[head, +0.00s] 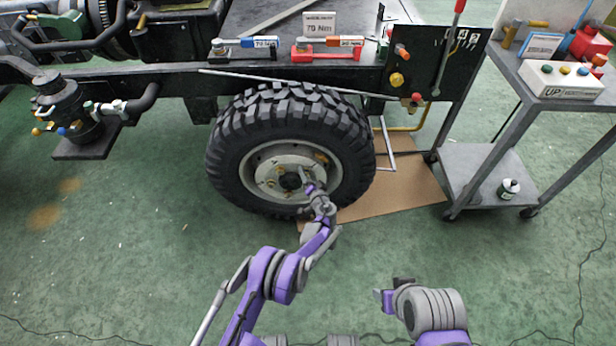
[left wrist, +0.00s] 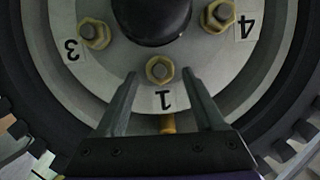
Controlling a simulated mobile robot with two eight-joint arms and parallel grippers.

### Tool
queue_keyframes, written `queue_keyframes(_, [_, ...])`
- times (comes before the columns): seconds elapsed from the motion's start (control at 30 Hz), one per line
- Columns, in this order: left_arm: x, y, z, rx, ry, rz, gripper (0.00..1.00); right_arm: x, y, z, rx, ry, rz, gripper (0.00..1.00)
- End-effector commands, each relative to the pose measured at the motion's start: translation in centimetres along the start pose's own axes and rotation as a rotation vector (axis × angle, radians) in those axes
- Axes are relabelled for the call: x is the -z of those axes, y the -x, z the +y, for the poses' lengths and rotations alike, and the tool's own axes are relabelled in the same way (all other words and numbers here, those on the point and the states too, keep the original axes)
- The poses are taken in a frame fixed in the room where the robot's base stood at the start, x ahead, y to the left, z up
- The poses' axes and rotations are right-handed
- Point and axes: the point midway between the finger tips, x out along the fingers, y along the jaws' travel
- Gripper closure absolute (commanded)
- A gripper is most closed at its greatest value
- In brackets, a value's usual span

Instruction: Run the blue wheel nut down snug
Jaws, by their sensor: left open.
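The wheel (head: 228,150) is mounted on the chassis, with a pale hub around a dark centre cap. In the left wrist view, nut 1 (left wrist: 160,69), nut 3 (left wrist: 95,34) and nut 4 (left wrist: 217,16) look brass-coloured on their studs. I cannot make out a blue nut in either view. My left gripper (head: 306,178) is at the lower hub. In its wrist view the open fingers (left wrist: 160,76) have their tips on either side of nut 1, with gaps showing. My right gripper (head: 388,296) is low, away from the wheel; its jaw state is unclear.
A blue-marked wrench (head: 245,42) and a red-marked wrench (head: 328,42) lie on the chassis top by a torque sign (head: 318,24). A dark panel (head: 436,70) and a cart (head: 480,165) stand right. Cardboard (head: 400,190) lies by the tyre. The front floor is clear.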

Motion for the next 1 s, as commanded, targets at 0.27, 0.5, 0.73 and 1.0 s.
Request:
queue_keyframes(0.27, [0.0, 0.0, 0.0, 0.000, 0.000, 0.000, 0.59, 0.0, 0.0, 0.0, 0.000, 0.000, 0.000, 0.50])
queue_keyframes(0.5, [0.0, 0.0, 0.0, 0.000, 0.000, 0.000, 1.00, 0.0, 0.0, 0.0, 0.000, 0.000, 0.000, 0.50])
queue_keyframes(0.73, [-0.2, 0.0, 0.3, 0.015, -0.040, -0.001, 1.00, -0.2, -0.8, 0.0, 0.000, 0.000, -0.003, 0.50])
queue_keyframes(1.0, [-0.4, -0.2, 1.0, 0.128, -0.339, 0.000, 1.00, -1.3, -5.0, 0.0, 0.000, 0.000, -0.014, 0.50])
